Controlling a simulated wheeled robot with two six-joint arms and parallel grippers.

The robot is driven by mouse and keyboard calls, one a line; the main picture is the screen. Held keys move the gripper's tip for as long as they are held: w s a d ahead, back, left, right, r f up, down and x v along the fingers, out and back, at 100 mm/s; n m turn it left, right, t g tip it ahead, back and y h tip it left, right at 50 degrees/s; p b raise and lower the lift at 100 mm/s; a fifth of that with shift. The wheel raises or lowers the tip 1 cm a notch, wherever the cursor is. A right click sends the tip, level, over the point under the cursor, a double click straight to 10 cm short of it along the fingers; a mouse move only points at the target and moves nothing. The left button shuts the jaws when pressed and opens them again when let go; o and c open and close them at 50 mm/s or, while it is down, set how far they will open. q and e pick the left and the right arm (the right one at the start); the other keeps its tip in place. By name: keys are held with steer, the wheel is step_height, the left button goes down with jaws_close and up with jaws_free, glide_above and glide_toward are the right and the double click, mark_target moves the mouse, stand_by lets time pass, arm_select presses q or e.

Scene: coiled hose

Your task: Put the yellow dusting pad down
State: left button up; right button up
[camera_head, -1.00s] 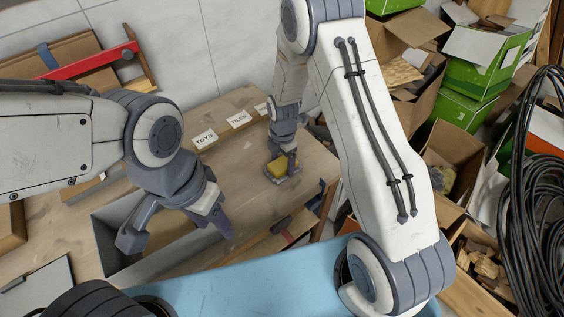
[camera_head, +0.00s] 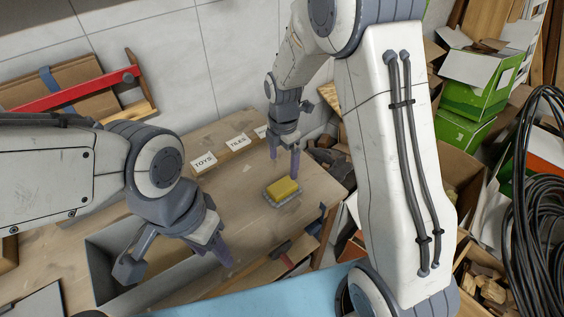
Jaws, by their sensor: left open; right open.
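The yellow dusting pad (camera_head: 283,188) lies on a grey base (camera_head: 284,200) on the wooden workbench (camera_head: 238,215), right of centre. My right gripper (camera_head: 284,165) is open above and just behind the pad, with its fingers pointing down and apart from it. My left gripper (camera_head: 190,256) is open and empty over the grey bin at the left front of the bench, with one finger toward the right.
The grey open bin (camera_head: 104,262) is sunk at the bench's left front. Labels reading TOYS (camera_head: 203,161) and TILES (camera_head: 238,143) stand along the back. Boxes and coiled hose (camera_head: 530,190) fill the right.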

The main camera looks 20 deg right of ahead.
steer(key=s+a+r+m, duration=0.7)
steer(key=s+a+r, duration=0.15)
steer(key=s, duration=0.35)
steer(key=s+r+m+y, duration=0.1)
steer(key=s+r+m, duration=0.2)
steer(key=s+m, duration=0.5)
steer(key=s, duration=0.5)
steer(key=shift+s+a, duration=0.35)
